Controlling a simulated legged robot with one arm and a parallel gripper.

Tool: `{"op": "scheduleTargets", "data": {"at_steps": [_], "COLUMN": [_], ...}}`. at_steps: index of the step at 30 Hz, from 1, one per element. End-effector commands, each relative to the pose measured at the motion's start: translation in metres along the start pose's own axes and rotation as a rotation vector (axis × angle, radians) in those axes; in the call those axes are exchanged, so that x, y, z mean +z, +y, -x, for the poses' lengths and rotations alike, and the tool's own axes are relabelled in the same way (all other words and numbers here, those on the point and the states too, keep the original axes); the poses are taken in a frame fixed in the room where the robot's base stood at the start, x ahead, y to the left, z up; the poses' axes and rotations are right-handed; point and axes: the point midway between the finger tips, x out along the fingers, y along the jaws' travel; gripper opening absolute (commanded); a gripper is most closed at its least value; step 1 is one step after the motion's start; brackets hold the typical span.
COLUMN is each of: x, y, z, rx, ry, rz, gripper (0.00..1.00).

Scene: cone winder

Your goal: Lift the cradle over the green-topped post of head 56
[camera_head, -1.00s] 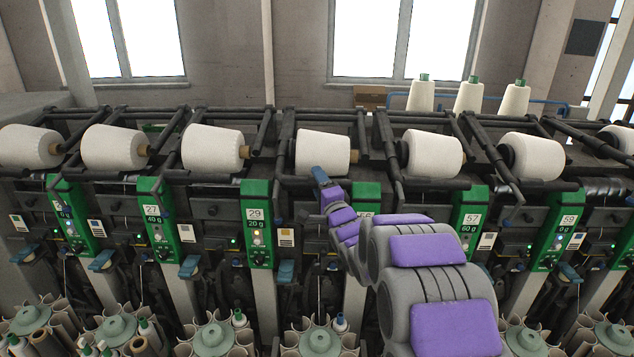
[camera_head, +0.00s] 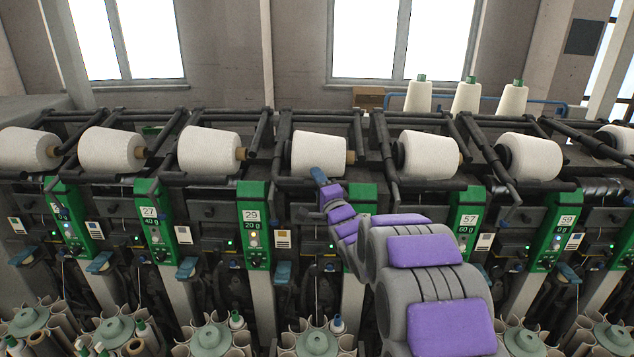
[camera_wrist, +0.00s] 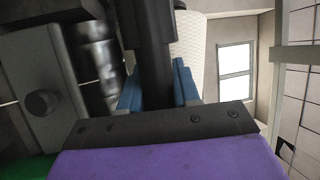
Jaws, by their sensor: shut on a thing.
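My gripper (camera_head: 319,178) is at the front of the winding head between panels 29 and 57, just below a white yarn cone (camera_head: 319,154). In the wrist view its blue fingers (camera_wrist: 157,88) are closed on both sides of a dark bar of the cradle (camera_wrist: 155,65). The cone shows behind the bar in the wrist view (camera_wrist: 189,38). Dark cradle arms (camera_head: 283,150) flank the cone in the head view. The green-topped post (camera_head: 363,197) of this head stands right of my gripper; my arm covers its lower part and its number.
Neighbouring heads carry cones at left (camera_head: 208,150) and right (camera_head: 430,155), with dark arms close by. Green panels 29 (camera_head: 254,225) and 57 (camera_head: 467,222) stand either side. Cone-holder magazines (camera_head: 210,339) line the bottom. Several cones with green tips (camera_head: 466,97) stand behind.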

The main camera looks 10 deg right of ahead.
Motion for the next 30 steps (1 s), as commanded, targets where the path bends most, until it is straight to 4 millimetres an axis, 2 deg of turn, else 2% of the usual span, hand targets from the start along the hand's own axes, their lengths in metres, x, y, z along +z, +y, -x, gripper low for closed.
{"op": "scheduleTargets", "data": {"at_steps": [1,12,22,30], "x": [-0.008,-0.013,-0.016,-0.019], "y": [0.003,0.0,-0.049,-0.079], "z": [0.002,0.002,-0.001,-0.004], "rx": [0.005,0.015,0.102,0.188], "ry": [0.017,0.023,0.026,0.026], "rz": [-0.004,-0.011,-0.055,-0.093], "gripper": [0.0,0.0,0.0,0.0]}}
